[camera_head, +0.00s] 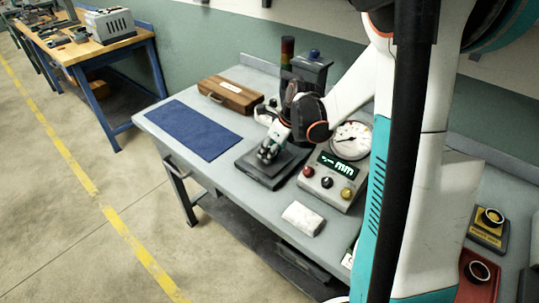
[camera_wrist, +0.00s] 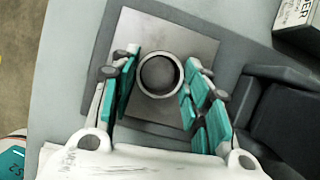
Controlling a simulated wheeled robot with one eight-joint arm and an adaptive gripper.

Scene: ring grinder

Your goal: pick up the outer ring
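The outer ring (camera_wrist: 159,96), a grey metal ring with a dark inside, lies flat on a square grey metal plate (camera_wrist: 135,25) in the wrist view. My gripper (camera_wrist: 160,62) is open, with its green-padded fingers on either side of the ring. A gap shows between the ring and the fingers on both sides, narrower on the right. In the head view my gripper (camera_head: 268,153) is low over the dark plate block (camera_head: 262,178) on the bench, and the ring cannot be made out there.
Right of the plate stands a control box (camera_head: 326,186) with a dial gauge (camera_head: 350,140). A white block (camera_head: 303,218) lies in front. A blue mat (camera_head: 193,129) and wooden box (camera_head: 233,95) are to the left. Yellow (camera_head: 486,236) and red (camera_head: 487,292) trays with rings sit far right.

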